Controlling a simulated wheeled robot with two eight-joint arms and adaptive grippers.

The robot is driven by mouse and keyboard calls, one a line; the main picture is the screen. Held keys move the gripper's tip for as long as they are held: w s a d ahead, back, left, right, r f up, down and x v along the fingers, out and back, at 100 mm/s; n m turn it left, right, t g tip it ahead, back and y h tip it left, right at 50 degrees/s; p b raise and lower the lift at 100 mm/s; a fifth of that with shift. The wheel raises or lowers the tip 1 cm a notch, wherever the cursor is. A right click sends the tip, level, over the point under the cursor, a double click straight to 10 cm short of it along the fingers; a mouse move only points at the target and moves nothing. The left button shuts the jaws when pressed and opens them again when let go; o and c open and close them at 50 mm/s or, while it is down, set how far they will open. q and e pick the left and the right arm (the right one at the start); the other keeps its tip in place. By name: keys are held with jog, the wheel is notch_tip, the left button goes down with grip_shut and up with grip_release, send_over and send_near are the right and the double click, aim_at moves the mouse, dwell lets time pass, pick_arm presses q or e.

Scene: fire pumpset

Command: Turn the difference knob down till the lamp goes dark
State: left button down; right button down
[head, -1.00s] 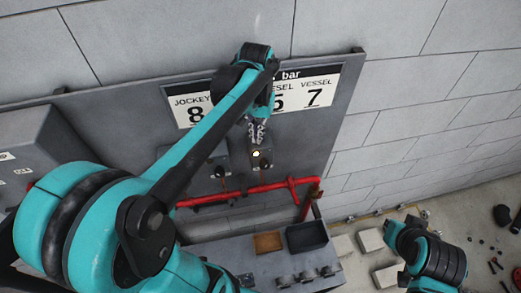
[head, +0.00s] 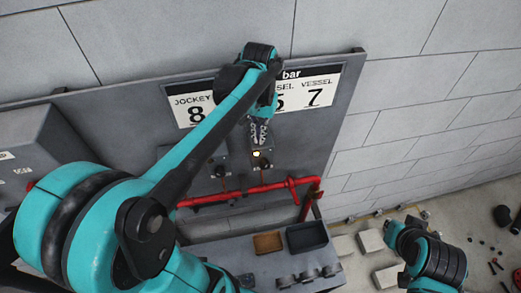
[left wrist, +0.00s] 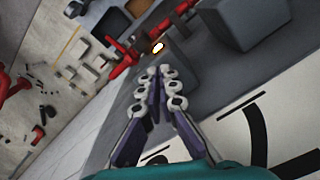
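A small lamp (head: 256,154) glows pale yellow on the face of a grey control box under the pressure signs. It also glows in the left wrist view (left wrist: 157,48). A dark knob (head: 264,166) sits just below the lamp in the head view. My left gripper (head: 261,140) points down just above this box, its narrow fingers close together with nothing visible between them. In the left wrist view the fingertips (left wrist: 161,73) nearly meet in front of the grey box (left wrist: 181,68), apart from the lamp. My right arm shows at lower right, but its gripper fingers do not show.
A second control box with a dark knob (head: 219,172) stands to the left. A red pipe (head: 245,190) runs below. A brown tray (head: 268,242) and a dark tray (head: 306,237) sit on the bench. Pale blocks (head: 370,240) lie on the floor.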

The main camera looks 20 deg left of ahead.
aim_at(259, 147)
pick_arm(q)
jog(key=shift+s+d, duration=0.15)
jog(key=shift+s, duration=0.05)
jog(key=shift+r, duration=0.1)
notch_tip(259, 147, up, 6)
jog(key=p, duration=0.4)
jog(key=shift+s, duration=0.15)
jog(key=shift+f, duration=0.25)
